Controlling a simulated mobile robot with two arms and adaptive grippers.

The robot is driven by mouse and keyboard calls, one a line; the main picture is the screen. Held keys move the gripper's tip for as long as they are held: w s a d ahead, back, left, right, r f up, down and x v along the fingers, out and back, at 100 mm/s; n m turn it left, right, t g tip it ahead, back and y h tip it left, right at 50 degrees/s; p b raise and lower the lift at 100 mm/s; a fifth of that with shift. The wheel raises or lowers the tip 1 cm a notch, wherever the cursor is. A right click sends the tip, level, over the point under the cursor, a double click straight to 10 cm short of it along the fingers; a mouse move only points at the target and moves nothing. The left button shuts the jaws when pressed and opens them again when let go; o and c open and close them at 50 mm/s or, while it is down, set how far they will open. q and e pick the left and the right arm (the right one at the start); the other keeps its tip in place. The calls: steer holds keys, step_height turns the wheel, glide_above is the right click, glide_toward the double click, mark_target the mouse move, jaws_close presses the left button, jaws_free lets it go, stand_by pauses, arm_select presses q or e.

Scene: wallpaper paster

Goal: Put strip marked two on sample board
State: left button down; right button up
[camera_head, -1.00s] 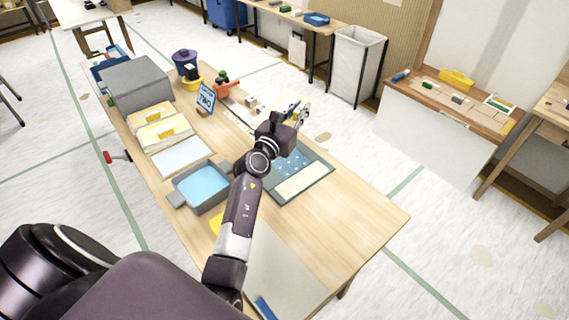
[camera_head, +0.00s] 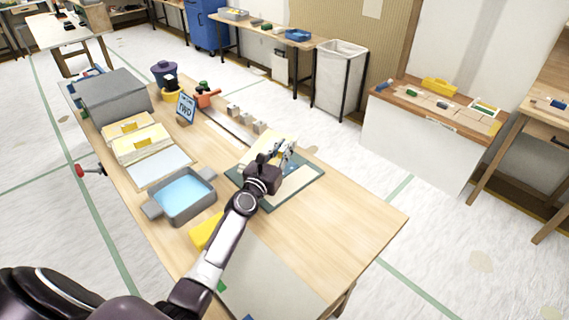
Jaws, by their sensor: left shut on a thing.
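The sample board (camera_head: 311,183) lies on the middle of the wooden table as a dark green panel. My left gripper (camera_head: 288,152) is over it and hides much of its face. It is shut on a pale yellow strip (camera_head: 262,143), which shows beside the fingers at the board's far left side. I cannot tell whether the strip touches the board or read any mark on it. My right gripper is out of view.
A grey tray of blue liquid (camera_head: 184,194) and a yellow block (camera_head: 207,231) are left of my arm. A rail with several pale blocks (camera_head: 232,128) lies behind the board. The table's right end (camera_head: 345,218) is clear.

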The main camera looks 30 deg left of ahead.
arm_select(q)
step_height(320, 180, down, 4)
steer(key=b, duration=0.3)
steer(key=shift+f+b, duration=0.1)
steer(key=shift+b, duration=0.2)
steer(key=shift+f, duration=0.1)
steer(key=c, duration=1.9)
jaws_free()
steer(key=shift+c, duration=0.2)
steer(key=shift+o, duration=0.2)
